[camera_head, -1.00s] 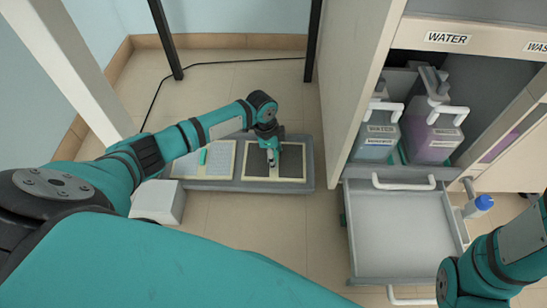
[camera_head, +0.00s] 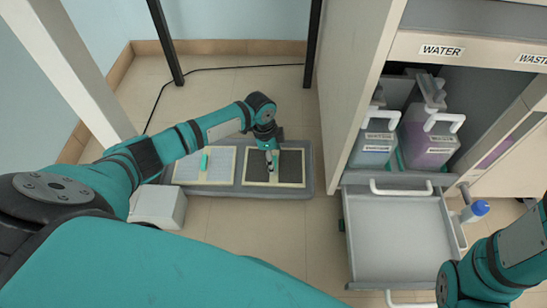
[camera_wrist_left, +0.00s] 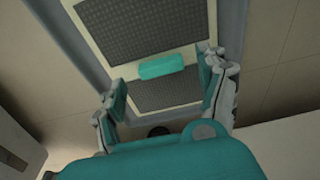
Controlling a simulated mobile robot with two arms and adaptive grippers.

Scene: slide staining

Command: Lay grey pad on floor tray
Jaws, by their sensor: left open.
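The grey pad (camera_head: 291,163), dark and mesh-like with a cream frame, lies flat in the right part of the grey floor tray (camera_head: 309,172). Its teal handle (camera_wrist_left: 162,66) shows in the left wrist view, across the middle of the pad (camera_wrist_left: 150,42). My left gripper (camera_head: 271,168) is over this pad. In the left wrist view its fingers (camera_wrist_left: 166,82) are spread wide, one to each side of the handle, with gaps between. The gripper hides part of the pad in the head view. My right arm shows at the lower right, but its gripper is out of view.
A paler framed pad (camera_head: 222,162) with a teal handle (camera_head: 205,163) lies in the tray's left part. A white box (camera_head: 158,206) stands in front. An open drawer (camera_head: 398,245) and a cabinet with jugs (camera_head: 430,135) are at right. Floor between tray and drawer is clear.

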